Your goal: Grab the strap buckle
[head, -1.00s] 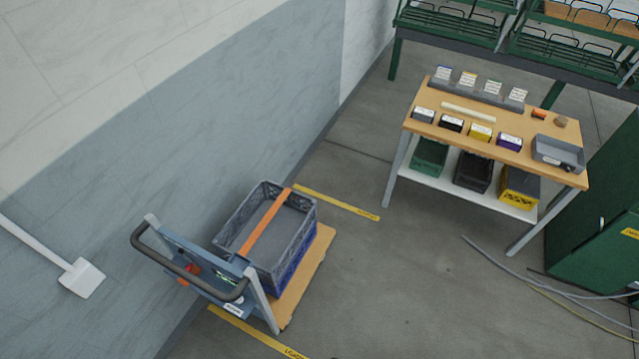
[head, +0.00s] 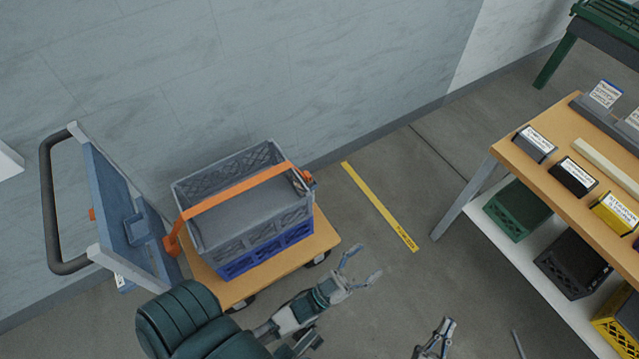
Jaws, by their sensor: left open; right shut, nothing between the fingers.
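An orange strap (head: 236,194) runs across the top of a grey crate (head: 190,210) on a cart. At its right end, on the crate's right rim, is a small dark and orange fitting (head: 308,179) that looks like the buckle; it is too small to be sure. The strap's left end hangs over the crate's side in an orange piece (head: 172,246). My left gripper (head: 361,265) is open and empty, right of the cart and below the fitting in the picture, apart from both. My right gripper (head: 446,326) is shut and empty at the bottom edge, further right.
The grey crate stands on a blue crate (head: 268,249) on the cart's wooden deck (head: 325,236). The cart's blue panel and black handle (head: 48,210) are at left. A workbench (head: 560,115) with boxes and bins stands at right. Floor with a yellow line (head: 380,207) lies between them.

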